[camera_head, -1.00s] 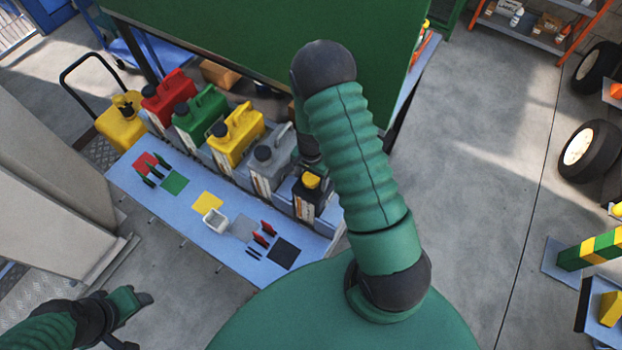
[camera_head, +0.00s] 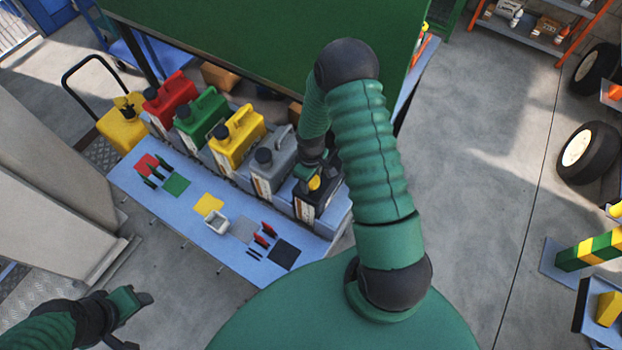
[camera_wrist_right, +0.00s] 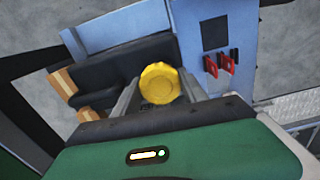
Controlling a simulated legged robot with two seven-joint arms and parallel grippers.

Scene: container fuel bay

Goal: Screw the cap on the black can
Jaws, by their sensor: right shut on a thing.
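The black can (camera_head: 312,198) stands at the right end of the row of cans on the blue bench. It also shows in the right wrist view (camera_wrist_right: 110,72) below the gripper. A yellow cap (camera_head: 314,183) sits at the can's top, at its neck. My right gripper (camera_wrist_right: 160,90) is shut on the yellow cap, one finger on each side of it. Whether the cap's thread is engaged cannot be seen. My left gripper (camera_head: 138,312) is at the lower left, away from the bench, with its fingers apart.
Grey (camera_head: 270,172), yellow (camera_head: 237,138), green (camera_head: 202,115) and red (camera_head: 170,98) cans stand left of the black can. Coloured squares, a small white box (camera_head: 216,221) and red clips (camera_head: 265,234) lie along the bench front. A large green panel (camera_head: 240,35) rises behind.

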